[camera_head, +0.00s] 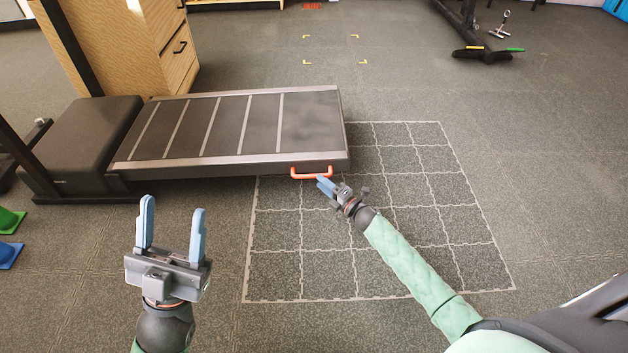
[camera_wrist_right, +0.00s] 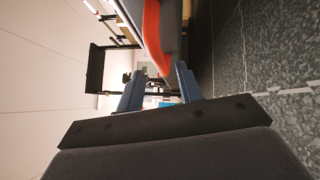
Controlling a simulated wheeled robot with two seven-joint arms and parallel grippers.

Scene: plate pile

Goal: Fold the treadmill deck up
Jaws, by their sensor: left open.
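The treadmill deck (camera_head: 228,128) lies flat and low, with a dark striped belt and grey side rails. Its dark motor housing (camera_head: 85,135) is at the left end. An orange handle (camera_head: 311,174) is on the deck's near side by the right end; it also shows in the right wrist view (camera_wrist_right: 152,35). My right gripper (camera_head: 325,182) is beside the handle's right end. Its fingers (camera_wrist_right: 158,88) are apart, with the handle just beyond them; I cannot tell whether they touch it. My left gripper (camera_head: 172,215) is open and empty, nearer than the deck.
A wooden drawer cabinet (camera_head: 135,45) stands behind the deck. Green and blue pieces (camera_head: 8,235) lie at the left edge. A white grid (camera_head: 440,215) is marked on the floor at the right. Black equipment (camera_head: 483,53) stands at the back right. The floor between is clear.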

